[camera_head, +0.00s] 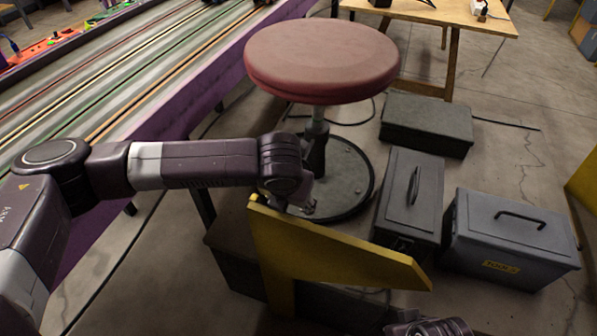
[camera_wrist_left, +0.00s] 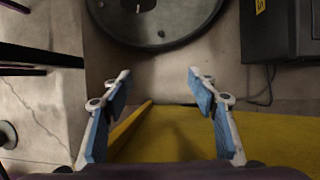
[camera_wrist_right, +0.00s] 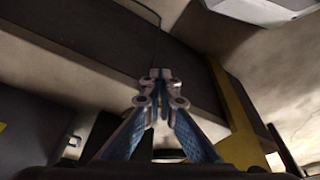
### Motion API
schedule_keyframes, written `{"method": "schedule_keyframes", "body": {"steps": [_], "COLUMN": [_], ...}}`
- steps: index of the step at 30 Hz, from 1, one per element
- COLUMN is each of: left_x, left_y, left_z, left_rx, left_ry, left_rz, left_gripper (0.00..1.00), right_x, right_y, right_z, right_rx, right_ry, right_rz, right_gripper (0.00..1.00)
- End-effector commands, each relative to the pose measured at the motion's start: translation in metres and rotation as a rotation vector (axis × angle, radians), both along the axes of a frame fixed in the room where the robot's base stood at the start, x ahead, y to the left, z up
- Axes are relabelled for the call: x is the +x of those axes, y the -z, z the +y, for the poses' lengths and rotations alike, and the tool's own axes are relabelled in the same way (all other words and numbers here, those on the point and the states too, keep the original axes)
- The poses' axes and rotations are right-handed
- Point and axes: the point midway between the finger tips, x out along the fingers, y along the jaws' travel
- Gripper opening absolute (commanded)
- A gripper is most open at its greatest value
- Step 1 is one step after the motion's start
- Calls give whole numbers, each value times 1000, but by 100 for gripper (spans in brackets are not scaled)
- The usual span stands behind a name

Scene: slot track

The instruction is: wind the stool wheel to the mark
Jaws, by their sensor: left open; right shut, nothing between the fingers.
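The stool has a round red seat (camera_head: 322,58) on a grey post and a dark round base plate (camera_head: 348,178) on the floor. The base plate also shows at the top of the left wrist view (camera_wrist_left: 145,37), with a small pale strip on it. I cannot make out a separate wheel or a mark. My left gripper (camera_wrist_left: 160,76) is open and empty, its fingers pointing toward the base plate without visible contact. My right gripper (camera_wrist_right: 160,76) is shut on nothing, low near a dark box edge.
The yellow panel (camera_head: 320,252) stands in front of the stool. The purple-sided slot track (camera_head: 160,105) runs along the left. A wooden table (camera_head: 440,10) is behind.

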Motion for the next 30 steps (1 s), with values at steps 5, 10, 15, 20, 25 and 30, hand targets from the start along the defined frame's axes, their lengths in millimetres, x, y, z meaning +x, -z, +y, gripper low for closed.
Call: {"method": "schedule_keyframes", "body": {"steps": [5, 10, 15, 20, 25, 30], "left_x": [21, 51, 79, 102, 117, 121], "left_y": [0, 0, 1, 0, 0, 10], "left_z": [-2, -5, -9, -11, -13, -12], "left_rx": [0, -1, -1, -1, -2, 0], "left_ry": [-4, -4, -3, -2, 0, 0], "left_rz": [-2, -3, -1, -2, -2, 0], "left_gripper": [54, 54, 54, 54, 54, 54], "right_x": [-2, -8, -11, -11, -11, -11], "right_y": [-14, -33, -35, -30, -27, -21], "right_z": [-1, -2, -2, -2, -2, -2], "right_rx": [0, 1, 1, 1, 1, 0], "right_ry": [1, 2, 2, 2, 2, 2], "right_rz": [-10, -21, -22, -22, -22, -21], "right_gripper": [0, 0, 0, 0, 0, 0]}}
